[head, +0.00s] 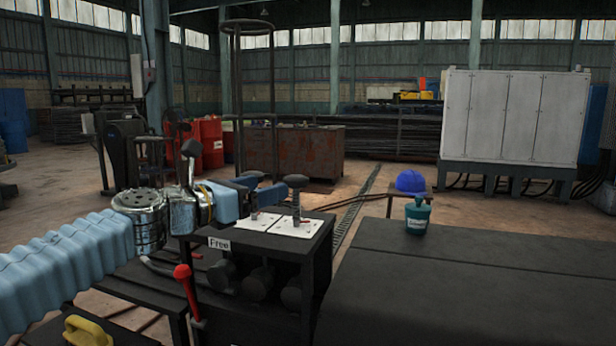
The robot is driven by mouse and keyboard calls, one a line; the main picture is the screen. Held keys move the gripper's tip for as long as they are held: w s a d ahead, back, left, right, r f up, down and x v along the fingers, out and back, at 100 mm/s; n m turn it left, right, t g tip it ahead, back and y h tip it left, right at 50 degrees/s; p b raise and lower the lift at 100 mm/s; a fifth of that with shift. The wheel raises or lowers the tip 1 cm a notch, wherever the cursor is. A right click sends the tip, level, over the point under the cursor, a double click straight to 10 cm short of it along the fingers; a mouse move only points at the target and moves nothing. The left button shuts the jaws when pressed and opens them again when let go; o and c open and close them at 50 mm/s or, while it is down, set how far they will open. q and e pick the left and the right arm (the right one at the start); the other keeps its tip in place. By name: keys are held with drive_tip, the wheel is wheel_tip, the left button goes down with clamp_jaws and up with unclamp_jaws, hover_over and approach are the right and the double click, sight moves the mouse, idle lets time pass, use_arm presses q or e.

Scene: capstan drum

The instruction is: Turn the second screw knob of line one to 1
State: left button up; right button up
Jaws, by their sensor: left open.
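Two dark screw knobs on upright threaded posts stand on white plates (309,228) on top of a black stand. The right knob (297,182) shows fully, with its post below it. The left knob (253,174) is partly hidden by my gripper. My left gripper (268,187) reaches in from the left with its jaws open, at the left knob's post. I cannot tell whether the fingers touch the post. Markings on the plates are too small to read. My right gripper is not in view.
A red-handled lever (183,275) and a "Free" label (219,243) are on the stand's front. A dark table (470,290) fills the right, with a teal container (417,216) at its far edge. A blue helmet (410,181) sits behind.

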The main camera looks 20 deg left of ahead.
sight(302, 177)
use_arm(q)
drive_tip(key=x, duration=1.1)
drive_tip(key=shift+w+d, duration=0.1)
drive_tip(key=shift+w, duration=0.15)
drive_tip(key=c, duration=0.9)
